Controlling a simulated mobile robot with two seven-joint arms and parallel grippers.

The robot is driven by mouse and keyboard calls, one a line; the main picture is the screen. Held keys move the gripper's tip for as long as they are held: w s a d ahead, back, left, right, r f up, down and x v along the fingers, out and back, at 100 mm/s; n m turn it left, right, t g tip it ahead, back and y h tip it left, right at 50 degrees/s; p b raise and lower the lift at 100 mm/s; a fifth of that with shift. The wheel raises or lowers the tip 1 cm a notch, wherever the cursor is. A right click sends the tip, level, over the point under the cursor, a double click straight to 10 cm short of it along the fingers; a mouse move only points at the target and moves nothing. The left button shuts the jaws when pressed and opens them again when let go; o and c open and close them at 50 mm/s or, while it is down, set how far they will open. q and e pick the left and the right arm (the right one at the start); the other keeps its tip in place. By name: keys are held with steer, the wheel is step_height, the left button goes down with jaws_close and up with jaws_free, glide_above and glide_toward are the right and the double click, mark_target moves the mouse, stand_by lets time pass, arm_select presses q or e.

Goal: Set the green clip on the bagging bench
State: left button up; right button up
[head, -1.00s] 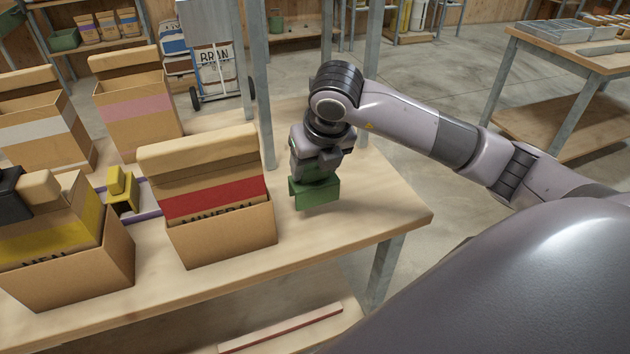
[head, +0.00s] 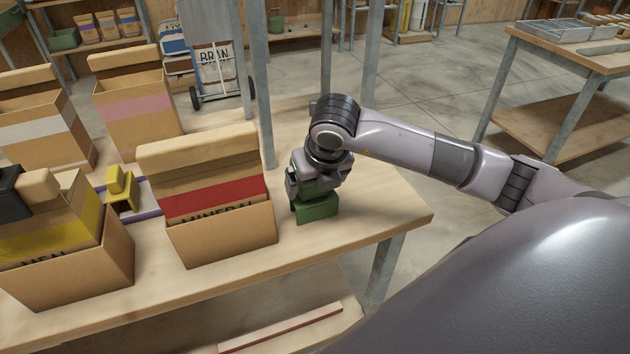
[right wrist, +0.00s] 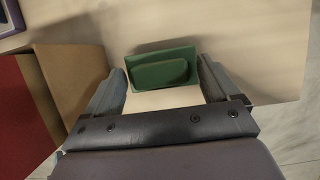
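The green clip (head: 316,207) stands on the bagging bench (head: 355,225), right of the bag with the red band. My right gripper (head: 312,186) is just above it, pointing down. In the right wrist view the clip (right wrist: 162,70) lies between and slightly beyond the fingertips of my right gripper (right wrist: 163,78). The fingers are spread, with bench surface showing between them and the clip's raised part. My left gripper is not in view.
The open bag with the red band (head: 215,195) in its carton stands close left of my right gripper. A yellow clip (head: 122,190) and a black object (head: 12,195) are farther left. Metal posts (head: 262,90) rise behind. The bench's right end is clear.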

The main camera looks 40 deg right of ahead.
steer(key=shift+r, duration=0.1)
steer(key=shift+r, duration=0.25)
steer(key=v, duration=1.1)
steer(key=shift+s+r, duration=0.25)
steer(key=shift+s, duration=0.05)
steer(key=shift+a, duration=0.1)
